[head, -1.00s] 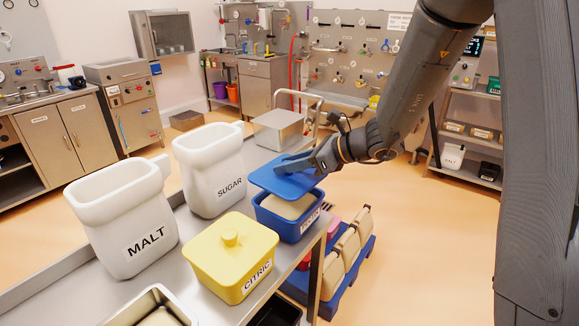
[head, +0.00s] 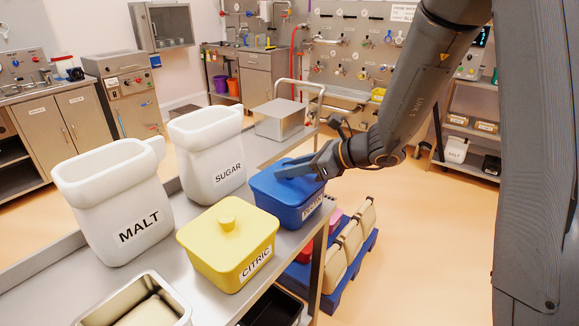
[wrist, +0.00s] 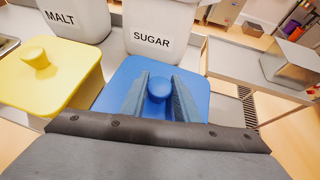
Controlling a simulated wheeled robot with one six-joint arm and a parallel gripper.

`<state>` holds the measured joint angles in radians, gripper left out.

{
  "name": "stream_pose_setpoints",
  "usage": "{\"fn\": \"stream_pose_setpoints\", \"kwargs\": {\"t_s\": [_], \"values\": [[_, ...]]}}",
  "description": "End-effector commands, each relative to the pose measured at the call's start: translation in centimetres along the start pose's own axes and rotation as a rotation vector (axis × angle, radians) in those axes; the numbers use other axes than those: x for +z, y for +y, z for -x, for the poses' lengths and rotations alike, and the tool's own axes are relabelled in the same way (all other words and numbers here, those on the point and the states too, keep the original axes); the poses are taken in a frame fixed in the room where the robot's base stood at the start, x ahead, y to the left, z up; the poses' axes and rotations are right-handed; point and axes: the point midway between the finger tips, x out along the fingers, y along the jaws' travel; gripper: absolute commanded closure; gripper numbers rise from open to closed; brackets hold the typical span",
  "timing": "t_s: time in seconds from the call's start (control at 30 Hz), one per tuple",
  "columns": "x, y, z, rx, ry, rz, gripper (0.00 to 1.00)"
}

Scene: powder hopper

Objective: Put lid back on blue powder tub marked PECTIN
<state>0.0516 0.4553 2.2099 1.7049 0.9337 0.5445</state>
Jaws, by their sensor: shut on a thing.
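The blue PECTIN tub (head: 301,213) stands on the steel bench, right of the yellow CITRIC tub. Its label is partly legible in the head view. The blue lid (head: 268,178) lies over the tub's mouth and looks level, with no powder showing. Whether its rim is fully seated is hard to tell. My gripper (head: 296,168) is at the top of the lid. In the wrist view, the two fingers of my gripper (wrist: 158,93) are shut on the round knob of the blue lid (wrist: 197,88).
The yellow CITRIC tub (head: 228,245) is lidded and close by. White MALT (head: 120,205) and SUGAR (head: 208,160) containers stand behind. An open steel pan (head: 150,285) is at the front. A blue pallet with sacks (head: 340,285) sits on the floor to the right.

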Motion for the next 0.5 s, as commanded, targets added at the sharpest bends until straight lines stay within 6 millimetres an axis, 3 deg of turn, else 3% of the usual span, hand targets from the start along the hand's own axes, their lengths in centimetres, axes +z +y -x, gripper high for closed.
{"fn": "stream_pose_setpoints", "kwargs": {"t_s": [0.3,0.33,0.43,0.5], "values": [[-0.13,0.01,-0.07,0.0,0.0,0.0,0.95],[-0.13,0.01,-0.07,0.0,0.0,0.0,0.67],[-0.13,0.01,-0.07,0.0,0.0,0.0,0.5],[-0.13,0.01,-0.07,0.0,0.0,0.0,0.5]]}}
